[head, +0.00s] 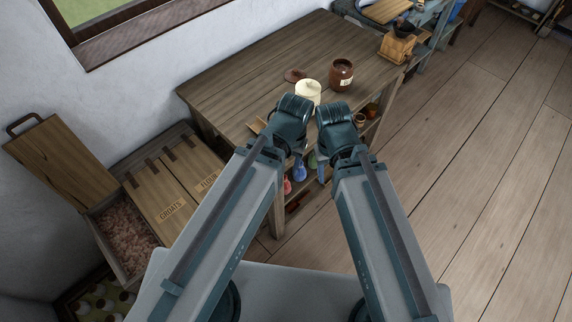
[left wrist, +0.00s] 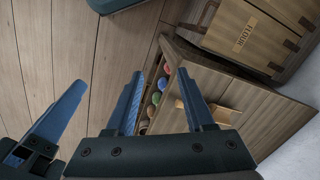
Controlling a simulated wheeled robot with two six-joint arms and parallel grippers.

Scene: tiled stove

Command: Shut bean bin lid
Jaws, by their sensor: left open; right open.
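The bean bin (head: 122,226) stands open at the left, with reddish-brown contents showing inside. Its wooden lid (head: 64,160) is raised and tilted back toward the wall, with a dark handle (head: 22,124) at its upper edge. My left gripper (head: 292,122) is over the table's near edge, well to the right of the bin and apart from the lid. In the left wrist view its fingers (left wrist: 163,90) are spread and empty. My right gripper (head: 337,125) is beside it; the head view hides its fingertips. The left wrist view does not show the raised lid.
Closed groats (head: 168,195) and flour (head: 200,165) bins adjoin the bean bin. The wooden table (head: 235,85) carries a cream jar (head: 308,92), a brown jar (head: 341,74) and a grinder (head: 397,46). Coloured bottles (head: 299,170) stand beneath it. The floor at right is clear.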

